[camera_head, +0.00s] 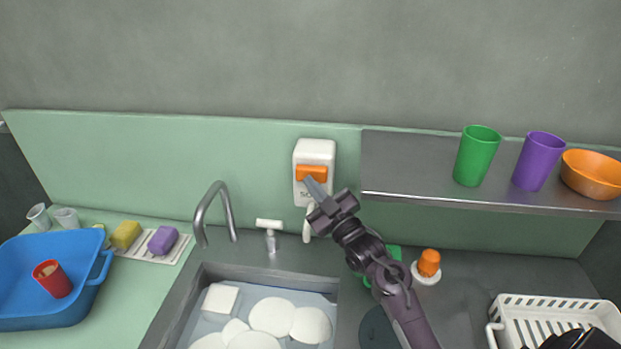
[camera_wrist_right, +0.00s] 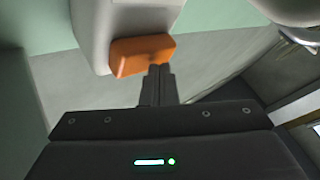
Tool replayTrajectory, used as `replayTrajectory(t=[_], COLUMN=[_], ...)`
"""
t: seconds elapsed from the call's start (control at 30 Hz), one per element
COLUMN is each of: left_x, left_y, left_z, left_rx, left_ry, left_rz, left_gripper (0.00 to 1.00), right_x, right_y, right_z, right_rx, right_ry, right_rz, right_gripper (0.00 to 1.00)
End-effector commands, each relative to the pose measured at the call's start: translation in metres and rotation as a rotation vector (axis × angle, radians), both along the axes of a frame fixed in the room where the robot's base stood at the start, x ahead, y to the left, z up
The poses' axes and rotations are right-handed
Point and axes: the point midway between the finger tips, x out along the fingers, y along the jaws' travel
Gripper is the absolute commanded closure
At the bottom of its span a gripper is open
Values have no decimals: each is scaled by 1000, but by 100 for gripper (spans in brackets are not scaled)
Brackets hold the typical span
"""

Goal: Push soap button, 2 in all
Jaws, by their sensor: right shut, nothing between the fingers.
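A white soap dispenser (camera_head: 314,151) hangs on the green back wall above the sink. Its orange soap button (camera_head: 311,173) is on the front. My right gripper (camera_head: 310,181) is shut and empty, with its fingertips at the lower edge of the button. In the right wrist view the closed fingertips (camera_wrist_right: 159,68) overlap the lower right part of the orange button (camera_wrist_right: 142,56), below the white dispenser body (camera_wrist_right: 95,28). I cannot tell whether the tips touch or press it. My left gripper is not in view.
A sink (camera_head: 189,317) with white dishes is below, with a curved faucet (camera_head: 226,207) at its left. A metal shelf (camera_head: 405,165) with a green cup (camera_head: 477,156), purple cup (camera_head: 538,161) and orange bowl (camera_head: 592,174) is right. A blue basin (camera_head: 35,318) stands left, a white rack (camera_head: 545,303) lower right.

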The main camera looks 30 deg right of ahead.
Motion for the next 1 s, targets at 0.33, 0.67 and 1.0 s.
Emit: replayTrajectory(t=[0.33,0.67,1.0], left_x=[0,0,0], left_y=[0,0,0], left_z=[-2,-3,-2], left_rx=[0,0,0], left_ry=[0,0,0], left_rz=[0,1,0], left_gripper=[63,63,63], right_x=[4,7,6], right_y=[-3,-6,-5], right_z=[0,1,1], right_rx=[-1,-2,0], right_ry=[-1,-1,-1], right_rz=[-1,-1,-2], right_gripper=[100,100,100])
